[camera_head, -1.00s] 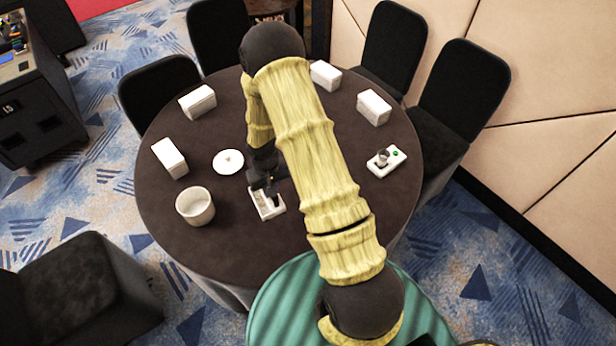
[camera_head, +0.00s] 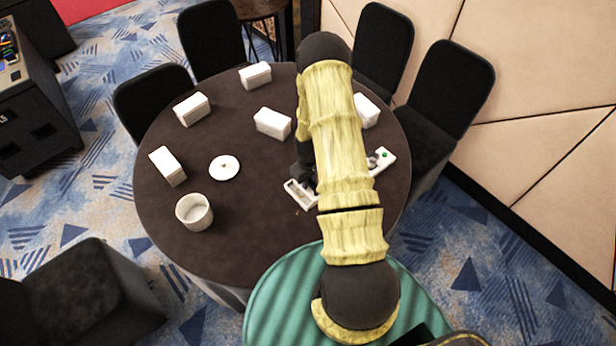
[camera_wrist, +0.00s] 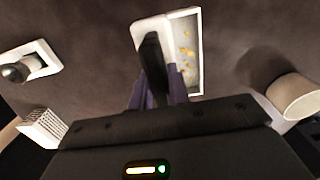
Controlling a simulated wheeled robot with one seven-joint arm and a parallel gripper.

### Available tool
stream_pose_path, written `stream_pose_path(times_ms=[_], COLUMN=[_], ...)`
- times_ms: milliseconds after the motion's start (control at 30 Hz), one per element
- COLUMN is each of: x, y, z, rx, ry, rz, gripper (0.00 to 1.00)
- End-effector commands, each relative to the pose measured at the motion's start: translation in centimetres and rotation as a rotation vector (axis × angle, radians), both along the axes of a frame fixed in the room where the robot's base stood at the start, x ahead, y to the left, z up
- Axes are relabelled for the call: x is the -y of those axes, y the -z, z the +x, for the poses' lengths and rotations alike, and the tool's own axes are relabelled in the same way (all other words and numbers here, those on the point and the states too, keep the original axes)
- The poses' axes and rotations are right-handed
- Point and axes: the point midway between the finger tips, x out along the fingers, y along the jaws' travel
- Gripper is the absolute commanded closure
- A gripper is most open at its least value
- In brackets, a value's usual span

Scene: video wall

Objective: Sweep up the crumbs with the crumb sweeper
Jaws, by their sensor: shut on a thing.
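The crumb sweeper is a white, shallow, open tray (camera_head: 291,186) with a dark handle (camera_wrist: 151,62). It is at the table's right-centre in the head view, partly behind my arm. In the wrist view its white rim (camera_wrist: 197,50) surrounds several yellow-orange crumbs (camera_wrist: 187,52) lying inside. My gripper (camera_wrist: 158,88) has purplish fingers shut on the sweeper's handle. In the head view my gripper is mostly hidden by my arm. I cannot tell whether the tray touches the table. No crumbs are clearly distinguishable on the dark tabletop.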

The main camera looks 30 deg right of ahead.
Motion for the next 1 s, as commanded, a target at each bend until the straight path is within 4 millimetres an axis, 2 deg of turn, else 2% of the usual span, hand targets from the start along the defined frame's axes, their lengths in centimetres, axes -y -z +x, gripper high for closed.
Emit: stream_pose_path(times_ms=[267,633,1000], x=[-0.1,-0.1,-0.1], y=[0.3,2.9,3.0], z=[0.0,0.0,0.1], rx=[0.0,0.0,0.001], ry=[0.001,0.002,0.002], rz=[0.0,0.0,-0.001], gripper=[1.0,1.0,1.0])
